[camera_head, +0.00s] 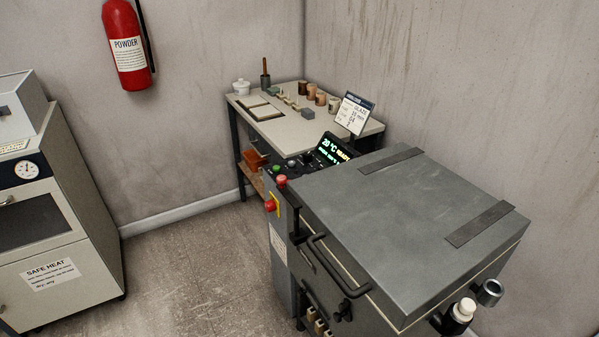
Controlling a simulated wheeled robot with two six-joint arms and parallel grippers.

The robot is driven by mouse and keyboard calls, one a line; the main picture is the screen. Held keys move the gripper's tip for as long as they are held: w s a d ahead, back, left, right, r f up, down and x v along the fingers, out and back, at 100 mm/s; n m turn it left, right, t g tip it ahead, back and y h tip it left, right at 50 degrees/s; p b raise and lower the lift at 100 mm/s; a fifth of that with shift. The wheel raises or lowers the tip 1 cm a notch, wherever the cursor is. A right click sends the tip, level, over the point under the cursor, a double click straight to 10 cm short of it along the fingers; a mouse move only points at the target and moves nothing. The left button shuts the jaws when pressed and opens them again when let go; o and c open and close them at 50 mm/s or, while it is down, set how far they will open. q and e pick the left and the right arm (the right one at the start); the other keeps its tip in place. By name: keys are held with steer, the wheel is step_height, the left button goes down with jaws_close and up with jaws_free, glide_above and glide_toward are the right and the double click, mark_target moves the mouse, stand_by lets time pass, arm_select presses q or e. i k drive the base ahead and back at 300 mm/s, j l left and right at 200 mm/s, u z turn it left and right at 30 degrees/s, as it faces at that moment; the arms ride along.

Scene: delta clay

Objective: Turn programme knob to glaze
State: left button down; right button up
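A grey kiln (415,215) with a flat lid stands at the right. Its control panel sits at its far left corner, with a lit green display (331,150) that reads 20 °C and what looks like "ready". Beside the display are small dark controls (292,163), a green button (277,168) and a red button (281,180). I cannot tell for sure which dark control is the programme knob, nor read its setting. A card on a stand (354,113) behind the display has "glaze" on it. Neither of my grippers is in view.
A red and yellow switch (270,205) is on the kiln's left side. A black handle (338,268) sticks out from its front. A table (286,130) with pots stands behind. A "safe heat" cabinet (55,240) is at the left, with clear floor (185,270) between.

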mark_target(307, 155)
steer(key=i+j+z, duration=0.15)
steer(key=z, duration=0.25)
steer(key=i+j+z, duration=0.2)
steer(key=z, duration=0.15)
steer(key=i+j+z, duration=0.15)
steer(key=z, duration=0.25)
steer(key=k+j, duration=0.05)
steer(key=j, duration=0.05)
